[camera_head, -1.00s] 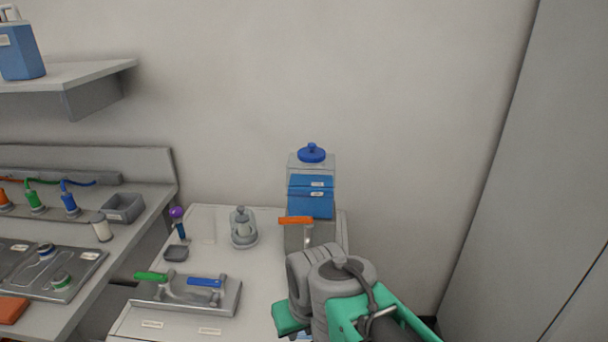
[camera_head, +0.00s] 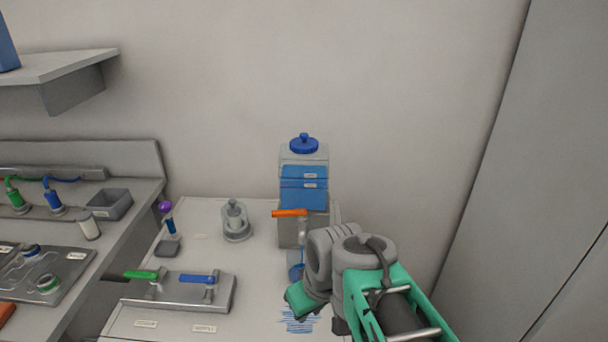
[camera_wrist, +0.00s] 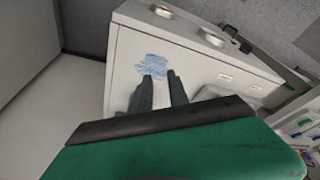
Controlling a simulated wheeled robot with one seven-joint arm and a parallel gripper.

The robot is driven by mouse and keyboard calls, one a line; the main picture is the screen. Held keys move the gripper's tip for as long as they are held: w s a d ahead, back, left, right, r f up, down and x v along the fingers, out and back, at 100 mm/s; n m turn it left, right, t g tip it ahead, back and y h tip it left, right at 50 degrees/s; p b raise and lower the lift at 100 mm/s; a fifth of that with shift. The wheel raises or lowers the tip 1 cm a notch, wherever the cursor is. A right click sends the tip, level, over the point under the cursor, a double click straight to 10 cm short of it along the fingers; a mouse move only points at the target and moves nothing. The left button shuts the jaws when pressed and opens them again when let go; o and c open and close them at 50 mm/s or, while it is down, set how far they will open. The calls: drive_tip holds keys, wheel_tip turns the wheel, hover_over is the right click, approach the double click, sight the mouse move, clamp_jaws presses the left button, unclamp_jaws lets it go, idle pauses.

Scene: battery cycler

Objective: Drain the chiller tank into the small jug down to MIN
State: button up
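The chiller tank (camera_head: 303,158) is a clear box with a blue lid, standing on a grey base. Blue liquid (camera_head: 302,194) fills its lower part, with two small labels on its front. An orange tap lever (camera_head: 289,213) points left below it. A small clear container with blue in it, seemingly the jug (camera_head: 294,268), stands under the tap, partly hidden by my wrist. My gripper's fingers are hidden in the head view; in the wrist view my gripper (camera_wrist: 162,85) has two dark fingers apart with nothing between them, over the bench top.
A blue streaked patch (camera_head: 298,320) lies on the bench in front of the tap; it shows in the wrist view (camera_wrist: 152,66). A plate with green and blue levers (camera_head: 185,292), a glass vessel (camera_head: 236,222) and a purple-topped item (camera_head: 166,208) stand left.

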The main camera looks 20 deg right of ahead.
drive_tip(key=s+d+n, duration=0.1)
drive_tip(key=d+n, duration=0.1)
drive_tip(key=d, duration=0.4)
drive_tip(key=s+d+n+y, duration=0.1)
drive_tip(key=d+n, duration=0.2)
drive_tip(key=d, duration=0.3)
drive_tip(key=shift+s+d+g, duration=0.15)
drive_tip(key=shift+s+g, duration=0.15)
drive_tip(key=shift+d, duration=0.1)
drive_tip(key=w+d+n+p, duration=0.1)
drive_tip(key=w+d+n, duration=0.2)
drive_tip(key=d, duration=0.5)
drive_tip(key=w+d+n+g+y, duration=0.1)
drive_tip(key=w+d+n, duration=0.2)
drive_tip(key=d, duration=0.5)
drive_tip(key=shift+w+n+y+p, duration=0.2)
drive_tip(key=shift+n+y+p, duration=0.1)
drive_tip(key=shift+n+p, duration=0.1)
drive_tip(key=shift+o, duration=0.2)
drive_tip(key=o, duration=0.4)
